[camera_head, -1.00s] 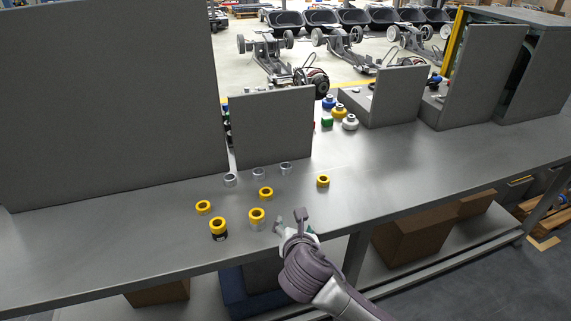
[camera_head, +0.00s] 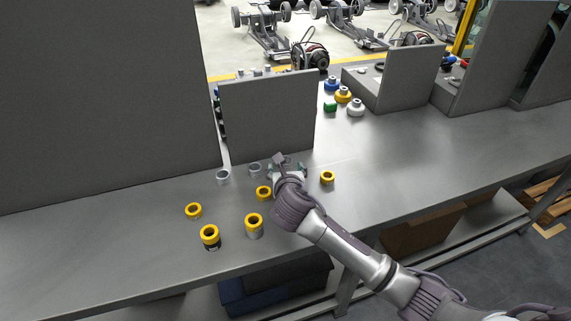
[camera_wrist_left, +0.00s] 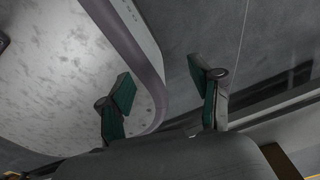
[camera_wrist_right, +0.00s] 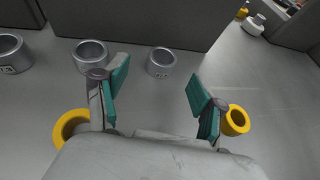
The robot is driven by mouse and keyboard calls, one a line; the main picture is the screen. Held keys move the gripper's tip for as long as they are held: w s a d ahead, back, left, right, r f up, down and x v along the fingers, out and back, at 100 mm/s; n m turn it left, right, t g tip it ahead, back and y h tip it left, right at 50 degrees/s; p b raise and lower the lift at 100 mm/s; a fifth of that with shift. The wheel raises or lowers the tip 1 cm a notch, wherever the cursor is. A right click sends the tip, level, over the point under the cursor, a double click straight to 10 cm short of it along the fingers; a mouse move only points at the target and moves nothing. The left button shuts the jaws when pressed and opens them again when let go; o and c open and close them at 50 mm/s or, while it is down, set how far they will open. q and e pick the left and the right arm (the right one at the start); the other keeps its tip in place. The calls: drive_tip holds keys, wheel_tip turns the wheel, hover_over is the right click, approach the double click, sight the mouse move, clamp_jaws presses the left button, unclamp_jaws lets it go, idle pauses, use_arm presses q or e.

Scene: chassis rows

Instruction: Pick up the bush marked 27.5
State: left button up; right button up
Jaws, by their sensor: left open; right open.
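Three grey ring-shaped bushes stand in a row on the bench: a left one (camera_head: 222,177), a middle one (camera_head: 255,170), and a right one largely hidden by my right gripper (camera_head: 290,166) in the head view. The right wrist view shows the left bush (camera_wrist_right: 12,54), the middle bush (camera_wrist_right: 90,57) and the right bush (camera_wrist_right: 160,63). The left one bears a small marking; I cannot read 27.5 on any. My right gripper (camera_wrist_right: 157,88) is open and empty, with the right bush ahead between its fingers, not touched. My left gripper (camera_wrist_left: 165,92) is open and empty.
Several yellow-topped rings, such as one (camera_head: 264,192) and another (camera_head: 327,177), stand close around my right gripper. A grey upright panel (camera_head: 268,115) rises just behind the bushes. The bench's right part (camera_head: 450,160) is clear.

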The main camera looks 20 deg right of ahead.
sight(286, 169)
drive_tip(key=shift+x, duration=1.15)
drive_tip(key=x, duration=0.3)
drive_tip(key=shift+w+d+f+b, duration=0.1)
drive_tip(key=shift+w+d+b, duration=0.1)
drive_tip(key=shift+b, duration=0.15)
drive_tip(key=shift+w, duration=0.1)
drive_tip(key=shift+c, duration=0.7)
use_arm(q)
drive_tip(key=shift+w+d+f, duration=0.1)
drive_tip(key=shift+w+f, duration=0.2)
drive_tip(key=shift+w, duration=0.55)
use_arm(e)
drive_tip(key=c, duration=1.2)
